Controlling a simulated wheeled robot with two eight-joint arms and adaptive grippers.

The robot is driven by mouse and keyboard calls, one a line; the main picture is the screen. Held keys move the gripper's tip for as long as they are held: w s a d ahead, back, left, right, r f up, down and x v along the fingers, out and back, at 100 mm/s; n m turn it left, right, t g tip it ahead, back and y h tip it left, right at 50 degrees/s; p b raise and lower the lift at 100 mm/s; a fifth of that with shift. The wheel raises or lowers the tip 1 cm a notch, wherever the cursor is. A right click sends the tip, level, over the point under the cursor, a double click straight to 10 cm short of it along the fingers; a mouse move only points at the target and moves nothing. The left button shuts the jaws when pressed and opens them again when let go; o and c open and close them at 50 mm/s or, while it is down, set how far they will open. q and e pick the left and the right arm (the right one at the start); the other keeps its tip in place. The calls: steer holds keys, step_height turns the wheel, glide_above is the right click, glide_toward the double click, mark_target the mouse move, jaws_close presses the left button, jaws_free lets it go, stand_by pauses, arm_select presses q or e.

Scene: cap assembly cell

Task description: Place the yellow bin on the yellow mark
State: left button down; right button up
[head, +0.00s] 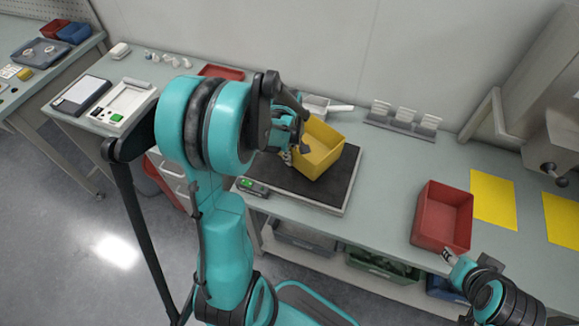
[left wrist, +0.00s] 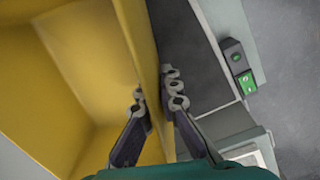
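The yellow bin (head: 326,155) is over the black-topped platform (head: 330,189), tilted; I cannot tell whether it touches the platform. My left gripper (head: 292,150) is at the bin's left side. In the left wrist view, the fingers of the left gripper (left wrist: 158,101) straddle the wall of the yellow bin (left wrist: 90,75), one inside and one outside, closed on it. Two flat yellow marks lie on the bench at the right: a nearer-to-centre yellow mark (head: 493,199) and another yellow mark (head: 562,219). My right gripper (head: 449,256) is by the red bin's front edge; its opening is too small to judge.
A red bin (head: 440,217) stands between the platform and the yellow marks. A small device with a green button (head: 251,186) sits at the platform's left edge. A grey rack (head: 402,119) is at the back. Both marks are bare.

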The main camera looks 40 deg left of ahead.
mark_target(289, 171)
arm_select(q)
steer(key=shift+a+f, duration=0.2)
step_height(289, 171, down, 4)
steer(key=shift+b, duration=1)
steer(key=shift+r, duration=0.1)
steer(key=shift+s, duration=0.1)
steer(key=shift+f, duration=0.2)
steer(key=c, duration=1.7)
jaws_free()
steer(key=shift+r, duration=0.1)
